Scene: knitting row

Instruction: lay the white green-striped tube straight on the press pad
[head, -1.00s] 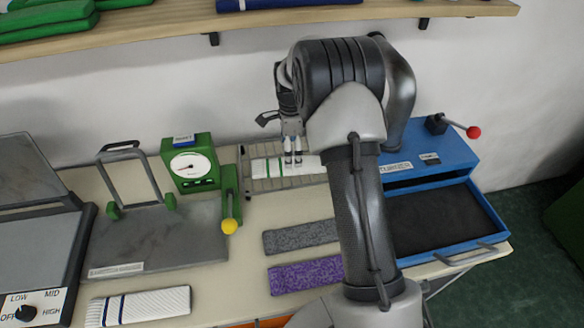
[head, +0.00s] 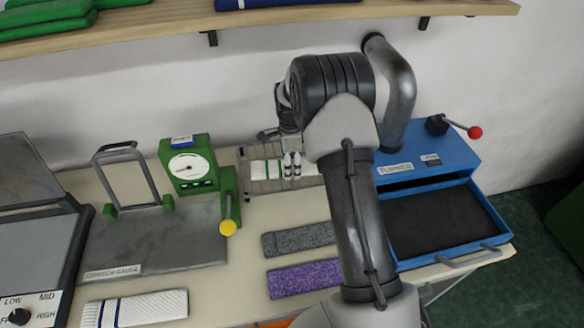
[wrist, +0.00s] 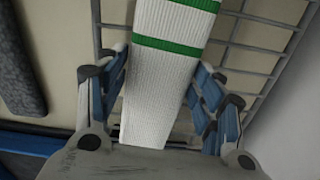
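The white green-striped tube (head: 262,169) lies flat on a wire rack at the back of the table, its right part hidden by my gripper and arm. In the wrist view the tube (wrist: 163,75) runs between my fingers with two green bands at the top. My gripper (wrist: 162,85) is open, one finger on each side of the tube, close to its edges; it also shows low over the rack in the head view (head: 291,166). The grey press pad (head: 28,250) is at the far left, beside a heat knob, partly cut off by the picture edge.
A stretch gauge plate (head: 150,245) with a green dial (head: 188,166) and yellow-knobbed lever stands between rack and press. A white blue-striped tube (head: 140,308), a grey tube (head: 298,240) and a purple tube (head: 305,278) lie in front. A blue turner with an open drawer (head: 492,222) is right.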

